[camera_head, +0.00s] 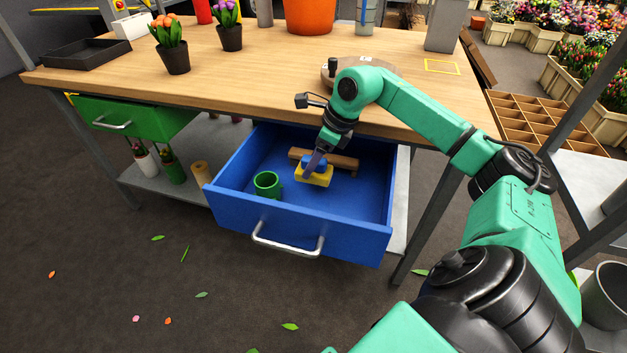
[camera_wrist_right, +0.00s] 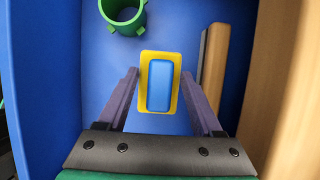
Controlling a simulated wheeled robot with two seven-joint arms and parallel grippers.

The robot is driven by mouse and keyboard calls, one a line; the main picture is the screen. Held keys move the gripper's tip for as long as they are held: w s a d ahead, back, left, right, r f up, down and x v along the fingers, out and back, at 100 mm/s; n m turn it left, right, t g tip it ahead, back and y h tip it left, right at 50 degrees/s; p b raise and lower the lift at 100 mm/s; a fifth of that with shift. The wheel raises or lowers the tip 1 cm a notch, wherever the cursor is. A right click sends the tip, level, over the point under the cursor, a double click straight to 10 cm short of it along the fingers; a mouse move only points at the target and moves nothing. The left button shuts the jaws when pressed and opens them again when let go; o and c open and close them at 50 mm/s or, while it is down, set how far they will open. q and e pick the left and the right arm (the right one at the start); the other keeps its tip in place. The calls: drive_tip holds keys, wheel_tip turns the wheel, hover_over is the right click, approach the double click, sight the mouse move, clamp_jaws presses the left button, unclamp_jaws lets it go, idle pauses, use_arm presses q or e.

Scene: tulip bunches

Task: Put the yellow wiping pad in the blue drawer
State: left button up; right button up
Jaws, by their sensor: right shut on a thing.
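The blue drawer (camera_head: 300,238) is pulled open under the wooden workbench. The yellow wiping pad (camera_head: 318,178), with a blue grip block on top, is inside the drawer, at or close to its floor; I cannot tell whether it touches. In the right wrist view the pad (camera_wrist_right: 159,86) lies between the two purple fingers. My right gripper (camera_head: 310,170) reaches down into the drawer from above and is shut on the pad; it also shows in the right wrist view (camera_wrist_right: 158,75). My left gripper is not in view.
Drawer floor is free at the right.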

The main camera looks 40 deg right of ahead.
sight(314, 174)
wheel_tip(314, 174, down, 5)
drive_tip(key=shift+r+b, duration=0.2)
drive_tip(key=shift+b, duration=0.25)
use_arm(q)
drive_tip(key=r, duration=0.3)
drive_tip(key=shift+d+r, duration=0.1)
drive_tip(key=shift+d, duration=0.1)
use_arm(e)
drive_tip(key=shift+f, duration=0.15)
drive_tip(key=o, duration=1.3)
drive_tip(key=shift+f, duration=0.1)
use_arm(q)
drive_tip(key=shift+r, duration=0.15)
use_arm(e)
drive_tip(key=shift+r, duration=0.35)
drive_tip(key=v, duration=0.6)
drive_tip(key=shift+s+d, duration=0.15)
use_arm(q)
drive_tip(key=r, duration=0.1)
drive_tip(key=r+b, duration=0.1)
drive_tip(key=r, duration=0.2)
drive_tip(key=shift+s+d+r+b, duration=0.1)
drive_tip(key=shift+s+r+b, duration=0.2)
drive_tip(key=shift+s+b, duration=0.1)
use_arm(e)
drive_tip(key=v, duration=0.5)
drive_tip(key=shift+r, duration=0.3)
